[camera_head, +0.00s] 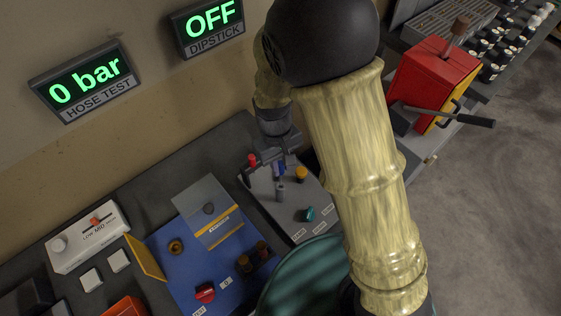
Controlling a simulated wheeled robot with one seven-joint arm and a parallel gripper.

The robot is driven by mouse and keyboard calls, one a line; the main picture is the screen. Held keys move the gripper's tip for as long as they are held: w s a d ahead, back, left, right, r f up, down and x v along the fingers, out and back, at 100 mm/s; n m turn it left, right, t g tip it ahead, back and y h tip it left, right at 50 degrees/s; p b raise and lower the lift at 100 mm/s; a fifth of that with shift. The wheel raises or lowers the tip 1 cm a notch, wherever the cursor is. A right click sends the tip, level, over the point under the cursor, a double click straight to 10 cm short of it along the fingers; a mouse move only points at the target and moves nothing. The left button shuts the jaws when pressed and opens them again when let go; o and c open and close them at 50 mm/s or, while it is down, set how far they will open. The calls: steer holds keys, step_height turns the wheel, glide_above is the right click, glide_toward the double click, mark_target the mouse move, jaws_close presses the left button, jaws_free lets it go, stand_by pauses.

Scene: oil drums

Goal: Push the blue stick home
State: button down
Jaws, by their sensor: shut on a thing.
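The blue stick (279,170) shows as a short blue piece above a small grey upright tube (280,192) on a light grey panel (278,216). My gripper (277,162) is above this panel, pointing down, and is shut on the blue stick. The fingers cover part of the stick, and its upper end is hidden. I cannot tell how deep the stick sits in the tube. A dark wall display (211,23) reads "OFF" over "DIPSTICK".
A red-topped piece (252,160) stands left of the stick, a yellow cap (301,173) right, and a teal cap (309,214) nearer. A blue panel (205,262) with fittings lies left. A teal drum (300,275) is in front. My arm crosses the right.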

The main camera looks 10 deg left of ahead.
mark_target(281, 183)
steer(key=shift+f+b, duration=0.4)
steer(key=shift+f, duration=0.35)
steer(key=shift+f+b, duration=1.05)
steer(key=shift+f, duration=0.65)
steer(key=shift+f+b, duration=0.95)
steer(key=shift+f, duration=0.65)
stand_by(0.4)
steer(key=c, duration=1.2)
jaws_free()
step_height(281, 183, up, 17)
steer(key=w+a+b, duration=0.1)
steer(key=w, duration=0.1)
steer(key=shift+a+b, duration=0.35)
